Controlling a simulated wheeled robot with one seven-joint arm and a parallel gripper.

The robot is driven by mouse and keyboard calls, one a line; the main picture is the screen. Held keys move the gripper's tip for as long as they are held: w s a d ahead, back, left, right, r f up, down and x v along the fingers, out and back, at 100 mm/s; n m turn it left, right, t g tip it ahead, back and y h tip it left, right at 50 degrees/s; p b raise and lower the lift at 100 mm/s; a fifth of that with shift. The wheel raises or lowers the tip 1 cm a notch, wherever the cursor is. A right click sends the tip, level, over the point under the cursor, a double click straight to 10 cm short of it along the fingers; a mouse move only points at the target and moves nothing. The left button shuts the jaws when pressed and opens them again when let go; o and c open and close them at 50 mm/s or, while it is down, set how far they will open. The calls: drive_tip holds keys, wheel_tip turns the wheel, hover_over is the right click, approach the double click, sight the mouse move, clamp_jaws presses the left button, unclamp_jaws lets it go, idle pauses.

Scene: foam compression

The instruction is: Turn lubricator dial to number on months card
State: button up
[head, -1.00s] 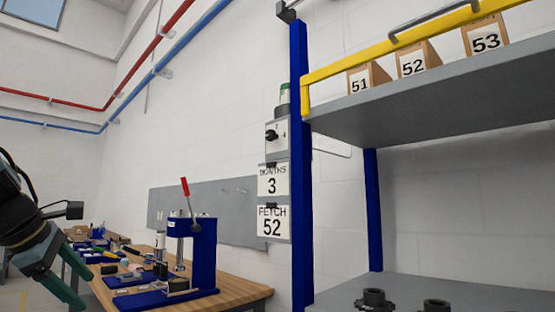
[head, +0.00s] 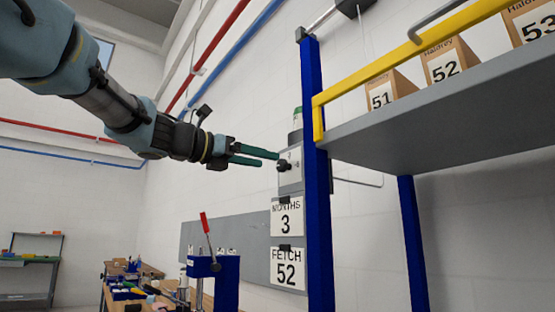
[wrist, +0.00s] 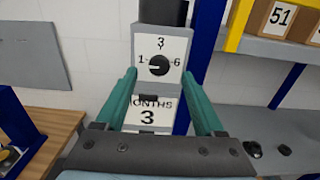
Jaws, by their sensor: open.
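The lubricator (head: 291,166) is a grey box with a dark round dial, mounted on the wall beside a blue post. In the wrist view the dial (wrist: 159,65) is a black knob on a white face, with 1 at left, 3 on top and 6 at right. I cannot tell surely which number it points to. The months card (head: 286,217) hangs below and reads 3; it also shows in the wrist view (wrist: 148,117). My gripper (head: 267,158) is open and empty, with its green fingertips short of the dial and to either side of it in the wrist view.
A card reading FETCH 52 (head: 288,267) hangs lower. A grey shelf (head: 450,105) with a yellow rail (head: 400,60) and numbered boxes stands close on the right. A press with a red lever (head: 206,223) stands below on a bench.

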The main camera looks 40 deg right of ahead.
sight(280, 164)
drive_tip(key=d+p, duration=0.1)
drive_tip(key=d, duration=0.4)
drive_tip(key=shift+s, duration=0.15)
clamp_jaws()
idle(0.4)
